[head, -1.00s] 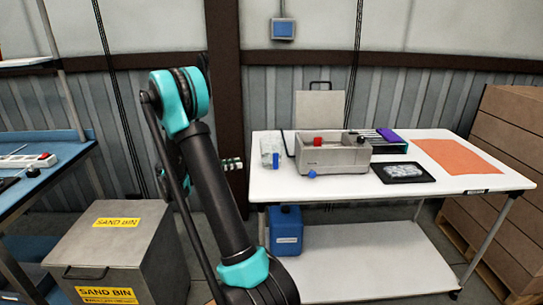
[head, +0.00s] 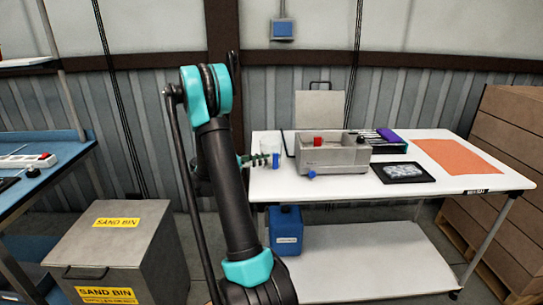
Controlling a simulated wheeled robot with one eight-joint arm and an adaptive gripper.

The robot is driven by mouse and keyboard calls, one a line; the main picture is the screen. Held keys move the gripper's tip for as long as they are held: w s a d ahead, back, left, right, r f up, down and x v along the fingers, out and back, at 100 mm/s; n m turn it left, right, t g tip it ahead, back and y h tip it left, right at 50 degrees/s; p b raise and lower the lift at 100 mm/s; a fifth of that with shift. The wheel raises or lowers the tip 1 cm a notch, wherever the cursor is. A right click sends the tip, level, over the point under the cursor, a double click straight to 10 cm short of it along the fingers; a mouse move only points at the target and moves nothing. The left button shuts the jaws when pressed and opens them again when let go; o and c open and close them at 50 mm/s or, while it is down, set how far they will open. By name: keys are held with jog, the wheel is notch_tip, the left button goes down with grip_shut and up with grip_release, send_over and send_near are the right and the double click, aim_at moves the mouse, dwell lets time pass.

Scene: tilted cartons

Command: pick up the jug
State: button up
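A pale, translucent vessel (head: 270,146), which looks like the jug, stands at the left end of the white table (head: 440,187). It is small in the head view and its handle cannot be made out. A small blue item (head: 276,161) shows at its lower right. My gripper (head: 262,160) is at the vessel's left side, over the table's left edge, pointing right. Its ribbed fingers are seen side-on and overlap the vessel in the picture. I cannot tell whether they touch it or how far apart they are. My arm hides part of the gripper's wrist.
A grey open box (head: 332,158) stands right of the vessel, with a blue knob at its front. A black tray (head: 402,172) and orange sheet (head: 458,157) lie further right. A blue canister (head: 286,232) is on the lower shelf. A sand bin (head: 115,245) stands left.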

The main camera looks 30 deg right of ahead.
aim_at(275, 168)
jog(key=x, duration=0.5)
jog(key=shift+f, duration=0.1)
jog(key=shift+c, duration=0.6)
grip_shut()
